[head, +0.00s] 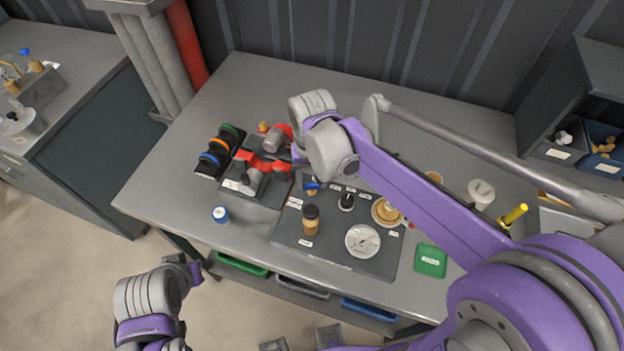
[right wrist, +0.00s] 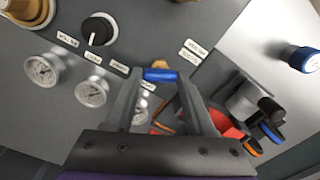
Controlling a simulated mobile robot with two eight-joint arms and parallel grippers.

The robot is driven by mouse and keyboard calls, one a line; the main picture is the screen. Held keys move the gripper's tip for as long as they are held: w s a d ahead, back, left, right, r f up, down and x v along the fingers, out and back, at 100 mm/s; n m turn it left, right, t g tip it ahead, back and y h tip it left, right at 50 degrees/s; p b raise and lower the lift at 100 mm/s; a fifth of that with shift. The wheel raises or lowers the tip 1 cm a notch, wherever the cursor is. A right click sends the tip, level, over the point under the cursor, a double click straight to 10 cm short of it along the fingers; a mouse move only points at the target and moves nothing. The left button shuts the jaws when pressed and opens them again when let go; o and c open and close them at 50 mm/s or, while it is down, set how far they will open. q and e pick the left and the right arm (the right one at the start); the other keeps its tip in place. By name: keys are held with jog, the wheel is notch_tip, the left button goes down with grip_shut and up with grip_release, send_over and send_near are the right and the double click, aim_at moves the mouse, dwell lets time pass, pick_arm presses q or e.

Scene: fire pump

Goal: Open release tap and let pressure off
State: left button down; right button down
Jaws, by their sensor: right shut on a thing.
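The release tap shows as a blue handle (right wrist: 161,75) in the right wrist view, between my fingertips. My right gripper (right wrist: 160,80) is shut on this blue handle, one finger at each end. In the head view the blue handle (head: 312,184) shows near the left end of the grey panel (head: 340,255), and my right arm hides most of the gripper. A black knob (right wrist: 97,31) and round gauges (right wrist: 92,92) sit beside it in the right wrist view. One gauge is partly behind my fingers. Part of my left arm is at the lower left; its gripper is not clearly seen.
Red pipe fittings (head: 264,164) and a rack of coloured rings (head: 221,150) stand left of the panel. A brown jar (head: 311,219), a blue-capped item (head: 220,214) and a green box (head: 430,261) are nearby. The table's left front is mostly clear.

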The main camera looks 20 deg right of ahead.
aim_at(312, 184)
jog(key=n, duration=0.6)
jog(key=shift+b, duration=0.4)
jog(key=n, duration=0.6)
jog(key=shift+n, duration=0.3)
jog(key=shift+c, duration=1.2)
grip_release()
notch_tip(312, 184, up, 11)
jog(key=shift+f, duration=0.15)
